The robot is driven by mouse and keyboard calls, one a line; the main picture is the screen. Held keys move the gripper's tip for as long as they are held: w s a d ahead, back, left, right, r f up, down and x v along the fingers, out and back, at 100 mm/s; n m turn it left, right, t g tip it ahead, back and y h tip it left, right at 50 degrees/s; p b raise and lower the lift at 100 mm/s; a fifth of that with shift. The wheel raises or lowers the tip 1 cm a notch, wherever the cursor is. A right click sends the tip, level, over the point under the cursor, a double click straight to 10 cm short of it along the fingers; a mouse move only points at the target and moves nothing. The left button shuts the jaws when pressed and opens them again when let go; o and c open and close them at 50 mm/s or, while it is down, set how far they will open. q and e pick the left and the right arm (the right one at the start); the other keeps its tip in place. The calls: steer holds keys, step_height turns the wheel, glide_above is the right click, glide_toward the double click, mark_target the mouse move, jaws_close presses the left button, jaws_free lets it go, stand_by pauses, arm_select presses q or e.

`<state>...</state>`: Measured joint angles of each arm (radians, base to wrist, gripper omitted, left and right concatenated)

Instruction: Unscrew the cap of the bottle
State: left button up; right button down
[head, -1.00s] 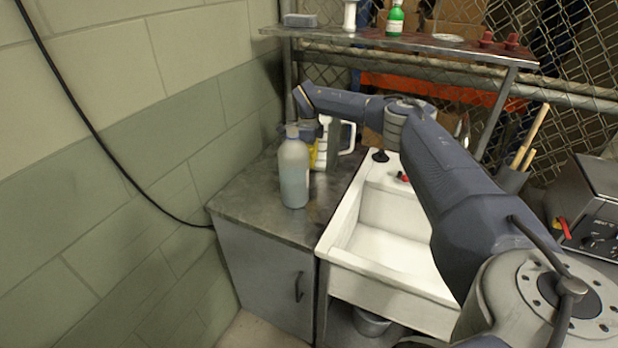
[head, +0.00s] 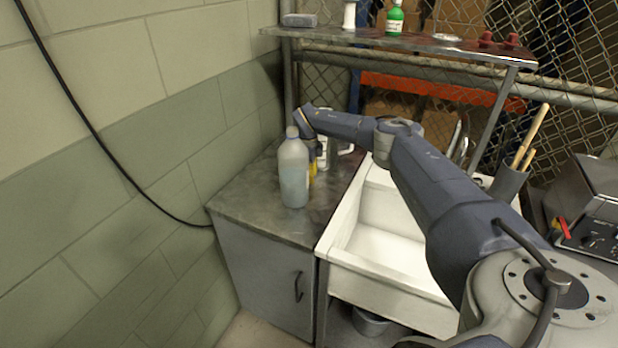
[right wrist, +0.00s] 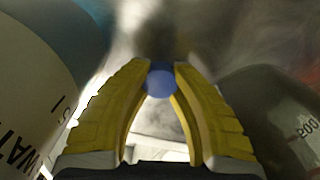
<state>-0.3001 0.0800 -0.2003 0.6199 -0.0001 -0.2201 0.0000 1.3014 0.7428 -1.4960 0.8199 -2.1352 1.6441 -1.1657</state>
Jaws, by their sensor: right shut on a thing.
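In that view a curved body with marks reading 500 (right wrist: 290,130) is at the right. A white container with dark lettering (right wrist: 30,100) is at the left. My left gripper is not in view.
A white handled jug (head: 345,148) stands behind my right gripper. The white sink (head: 385,245) is right of the counter (head: 262,205), and a block wall is at the left. A shelf (head: 400,40) with a green bottle (head: 394,18) runs above.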

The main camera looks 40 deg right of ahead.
steer(key=shift+f, duration=0.1)
steer(key=c, duration=1.3)
jaws_free()
